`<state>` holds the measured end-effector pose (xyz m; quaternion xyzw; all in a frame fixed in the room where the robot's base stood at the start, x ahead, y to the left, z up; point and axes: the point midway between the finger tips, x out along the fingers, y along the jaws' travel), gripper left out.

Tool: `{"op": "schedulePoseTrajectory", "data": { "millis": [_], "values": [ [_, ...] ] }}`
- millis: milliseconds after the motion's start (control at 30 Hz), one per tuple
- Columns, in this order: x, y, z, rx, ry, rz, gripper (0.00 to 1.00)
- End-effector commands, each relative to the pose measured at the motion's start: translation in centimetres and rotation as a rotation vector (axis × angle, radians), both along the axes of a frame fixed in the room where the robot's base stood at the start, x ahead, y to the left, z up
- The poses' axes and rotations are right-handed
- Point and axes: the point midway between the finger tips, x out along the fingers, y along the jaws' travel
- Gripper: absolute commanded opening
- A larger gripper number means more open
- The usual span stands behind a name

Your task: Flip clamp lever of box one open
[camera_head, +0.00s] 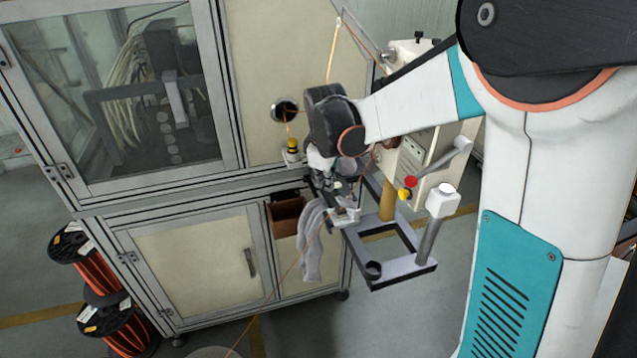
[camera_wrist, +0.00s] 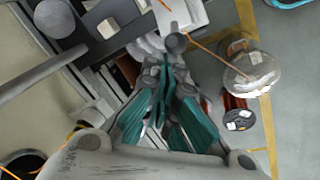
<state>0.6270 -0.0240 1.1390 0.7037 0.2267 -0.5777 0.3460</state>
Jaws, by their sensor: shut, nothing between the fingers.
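My gripper (camera_head: 338,187) is beside the front of the machine cabinet, above a black frame (camera_head: 403,265). In the wrist view its teal fingers (camera_wrist: 163,75) are together, with nothing visible between them. A small pale metal piece (camera_head: 346,216) is just below the gripper; I cannot tell whether it is the clamp lever. In the wrist view, a grey round knob (camera_wrist: 177,42) beside a white plate (camera_wrist: 190,14) is just beyond the fingertips. I cannot make out which part is box one, or how its lever stands; my gripper and arm cover part of this area.
A grey cloth (camera_head: 311,245) hangs at the cabinet (camera_head: 200,265) front, by a brown bin (camera_head: 284,216). A control box (camera_head: 428,160) and a white-topped post (camera_head: 440,203) stand to the right. An orange wire (camera_head: 292,265) runs to the floor. Wire spools (camera_head: 122,325) stand at left.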

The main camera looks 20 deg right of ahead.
Motion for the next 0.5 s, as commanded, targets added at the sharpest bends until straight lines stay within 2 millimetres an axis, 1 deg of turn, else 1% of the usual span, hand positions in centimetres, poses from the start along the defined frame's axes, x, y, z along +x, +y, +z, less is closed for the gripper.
{"op": "schedulePoseTrajectory", "data": {
  "millis": [200,500],
  "values": [
    [-0.1,-1.0,0.7,-0.003,0.001,-0.001,0.00],
    [0.0,-1.4,1.0,-0.003,0.001,-0.001,0.00]
  ]
}}
